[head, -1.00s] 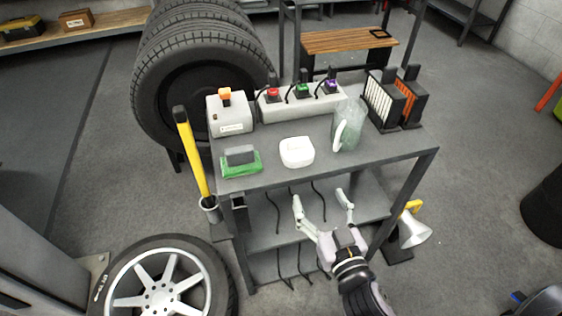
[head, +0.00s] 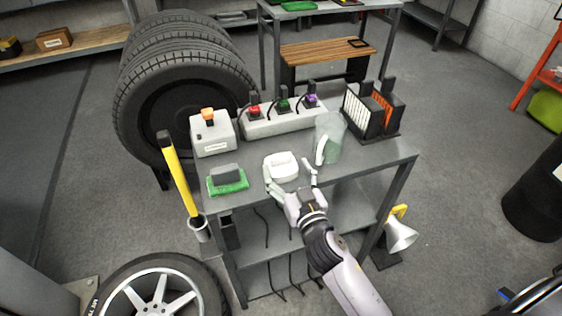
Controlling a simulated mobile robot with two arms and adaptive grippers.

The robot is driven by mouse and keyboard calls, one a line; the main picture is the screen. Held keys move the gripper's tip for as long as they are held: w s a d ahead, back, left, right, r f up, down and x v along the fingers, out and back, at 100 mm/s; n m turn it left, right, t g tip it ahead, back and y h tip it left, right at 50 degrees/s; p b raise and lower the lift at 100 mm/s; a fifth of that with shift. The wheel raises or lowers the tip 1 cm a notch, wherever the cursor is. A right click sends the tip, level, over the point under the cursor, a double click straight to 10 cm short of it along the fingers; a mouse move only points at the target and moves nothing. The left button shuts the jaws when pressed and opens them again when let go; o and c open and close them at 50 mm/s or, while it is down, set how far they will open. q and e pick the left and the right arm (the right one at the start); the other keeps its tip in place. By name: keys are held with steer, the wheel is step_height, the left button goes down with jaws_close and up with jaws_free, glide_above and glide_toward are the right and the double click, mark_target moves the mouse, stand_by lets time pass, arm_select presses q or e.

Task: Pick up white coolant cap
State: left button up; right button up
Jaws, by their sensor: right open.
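The white coolant cap (head: 281,165) is a rounded white piece lying on the grey top of the cart (head: 235,194), near its front edge. My right gripper (head: 291,178) is open at the cart's front edge, just in front of the cap. Its left finger is close to the cap's front left side, and its right finger stands right of the cap, near the pitcher. I cannot tell whether a finger touches the cap. My left gripper is not in view.
A translucent pitcher (head: 330,137) stands right of the cap. A green-based block (head: 227,180) lies left of it. Behind are a white box (head: 212,135), a strip with coloured plugs (head: 285,119) and black racks (head: 372,112). A yellow-handled tool (head: 178,172) stands at the cart's left.

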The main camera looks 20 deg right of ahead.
mark_target(282, 160)
steer(key=w+p, duration=0.1)
steer(key=w, duration=0.4)
steer(key=shift+w, duration=0.1)
steer(key=shift+c, duration=0.2)
steer(key=c, duration=1.2)
